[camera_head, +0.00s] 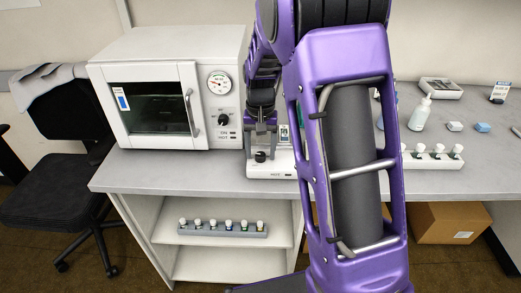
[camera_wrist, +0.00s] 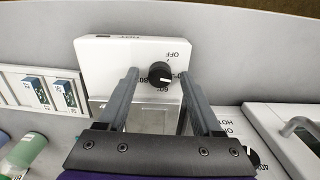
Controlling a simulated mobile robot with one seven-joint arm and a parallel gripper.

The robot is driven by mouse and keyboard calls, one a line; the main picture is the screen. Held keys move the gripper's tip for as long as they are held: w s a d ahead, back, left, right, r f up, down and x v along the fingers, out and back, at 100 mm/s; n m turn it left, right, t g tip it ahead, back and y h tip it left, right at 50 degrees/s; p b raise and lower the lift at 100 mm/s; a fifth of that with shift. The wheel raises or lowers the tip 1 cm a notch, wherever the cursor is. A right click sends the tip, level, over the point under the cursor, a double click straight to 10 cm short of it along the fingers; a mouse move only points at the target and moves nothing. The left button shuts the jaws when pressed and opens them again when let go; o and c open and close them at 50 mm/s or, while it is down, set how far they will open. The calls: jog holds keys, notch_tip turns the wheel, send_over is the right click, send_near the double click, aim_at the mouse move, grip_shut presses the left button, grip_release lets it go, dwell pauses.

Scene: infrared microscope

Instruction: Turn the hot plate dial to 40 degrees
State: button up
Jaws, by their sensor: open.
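The white hot plate (camera_head: 284,164) stands near the bench's front edge in the head view, partly hidden by my arm. Its round black dial (camera_head: 260,156) faces up; the dial (camera_wrist: 160,73) also shows in the wrist view, with a white pointer mark and printed OFF and number labels around it. The pointer mark lies toward the right of the picture, but the exact setting cannot be told. My gripper (camera_head: 261,142) is open above the dial. In the wrist view its two fingers (camera_wrist: 159,72) appear on either side of the dial, with gaps; contact is not visible.
A white oven (camera_head: 150,90) with its own gauge and knob stands left of the hot plate. A rack of vials (camera_head: 435,161) and a bottle (camera_head: 420,113) are to the right. A slide holder (camera_wrist: 40,92) lies beside the hot plate in the wrist view.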

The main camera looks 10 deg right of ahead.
aim_at(261, 154)
notch_tip(261, 154, up, 18)
jog(key=p, duration=0.1)
jog(key=shift+f, duration=0.25)
dwell(0.4)
